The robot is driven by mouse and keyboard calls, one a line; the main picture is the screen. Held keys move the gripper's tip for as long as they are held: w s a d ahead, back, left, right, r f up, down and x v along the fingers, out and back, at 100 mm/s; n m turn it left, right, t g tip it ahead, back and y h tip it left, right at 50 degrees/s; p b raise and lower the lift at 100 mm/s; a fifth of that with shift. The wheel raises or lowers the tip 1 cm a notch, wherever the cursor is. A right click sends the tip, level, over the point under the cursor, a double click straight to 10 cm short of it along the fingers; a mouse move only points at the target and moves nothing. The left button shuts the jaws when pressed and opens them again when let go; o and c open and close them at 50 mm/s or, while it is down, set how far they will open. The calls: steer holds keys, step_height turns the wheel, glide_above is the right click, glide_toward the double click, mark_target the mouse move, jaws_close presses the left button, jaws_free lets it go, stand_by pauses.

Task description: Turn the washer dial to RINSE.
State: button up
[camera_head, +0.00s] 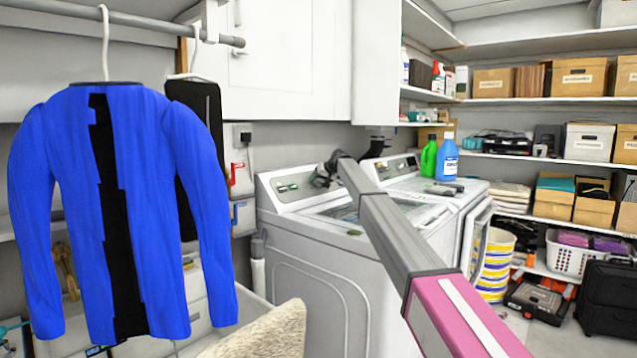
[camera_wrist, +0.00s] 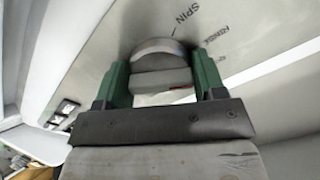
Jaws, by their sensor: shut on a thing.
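The washer (camera_head: 320,285) is the white machine at the middle of the head view, with its control panel (camera_head: 290,186) at the back. My gripper (camera_head: 322,178) is at the right part of that panel. In the wrist view its green fingers (camera_wrist: 160,72) are on either side of the round grey dial (camera_wrist: 158,50) and shut on it. The panel shows the word SPIN (camera_wrist: 187,18) just above the dial, with a short line beside it. RINSE (camera_wrist: 216,34) is printed to the right of SPIN. The dial's pointer cannot be made out, and the dial is hidden in the head view.
A blue jacket (camera_head: 150,190) hangs from a rail at the left. A second white machine (camera_head: 412,185) stands right of the washer, with a green bottle (camera_head: 429,158) and a blue bottle (camera_head: 447,158) on top. Shelves with boxes (camera_head: 582,79) line the right.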

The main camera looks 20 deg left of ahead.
steer(key=n, duration=0.4)
steer(key=shift+n, duration=0.3)
stand_by(0.5)
steer(key=o, duration=0.9)
steer(key=v, duration=1)
steer(key=shift+s+d+r, duration=0.15)
steer(key=shift+d+r, duration=0.1)
